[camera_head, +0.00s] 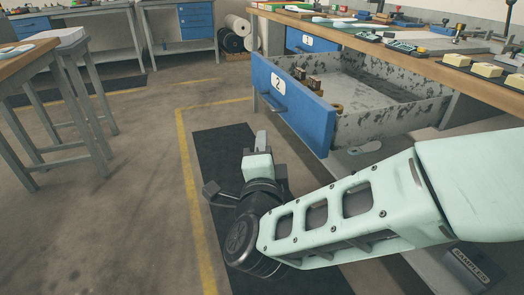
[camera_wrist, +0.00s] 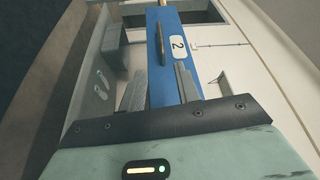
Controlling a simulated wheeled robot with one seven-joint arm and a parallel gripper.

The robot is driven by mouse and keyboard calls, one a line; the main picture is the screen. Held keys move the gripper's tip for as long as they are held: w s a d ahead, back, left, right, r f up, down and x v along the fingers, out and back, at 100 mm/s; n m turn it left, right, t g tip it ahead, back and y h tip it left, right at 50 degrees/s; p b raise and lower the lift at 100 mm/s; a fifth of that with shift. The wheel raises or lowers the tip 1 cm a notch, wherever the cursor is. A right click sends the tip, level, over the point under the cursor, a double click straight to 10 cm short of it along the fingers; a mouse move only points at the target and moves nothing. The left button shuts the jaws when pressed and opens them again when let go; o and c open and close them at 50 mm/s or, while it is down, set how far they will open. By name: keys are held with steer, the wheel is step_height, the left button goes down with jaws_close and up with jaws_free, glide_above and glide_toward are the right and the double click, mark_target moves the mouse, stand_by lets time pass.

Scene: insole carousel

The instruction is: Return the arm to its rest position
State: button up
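My arm stretches from the right edge of the head view toward the lower middle, bent at a dark wrist joint. My gripper (camera_head: 261,141) points up and away, over the dark floor mat, left of the open drawer's blue front (camera_head: 292,106). In the wrist view my gripper (camera_wrist: 159,68) has its two grey fingers apart with nothing between them. The blue drawer front, labelled 2 (camera_wrist: 178,43), and its handle (camera_wrist: 159,45) show past the fingers. The gripper appears clear of the handle.
The open drawer (camera_head: 375,125) juts out below the wooden workbench (camera_head: 430,68) and holds a few brass-coloured parts near its front. A wooden-topped table (camera_head: 22,62) stands at left. Yellow-lined floor (camera_head: 140,190) between them is clear. Rolls (camera_head: 236,35) stand at the back.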

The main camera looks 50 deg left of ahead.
stand_by(0.4)
steer(key=w+d+r+n+g+h, duration=0.1)
steer(key=d+n+g+h, duration=0.3)
steer(key=d+n+g, duration=1.1)
steer(key=s+d+f+t+h, duration=0.1)
steer(key=s+d+h, duration=0.2)
steer(key=d, duration=0.8)
steer(key=s+d+h, duration=0.3)
steer(key=d, duration=0.9)
steer(key=s+d+f+t+h, duration=0.1)
steer(key=s+d+h, duration=0.15)
steer(key=d, duration=0.85)
step_height(320, 180, up, 30)
steer(key=p, duration=3)
steer(key=shift+a+h, duration=0.1)
steer(key=shift+h, duration=0.15)
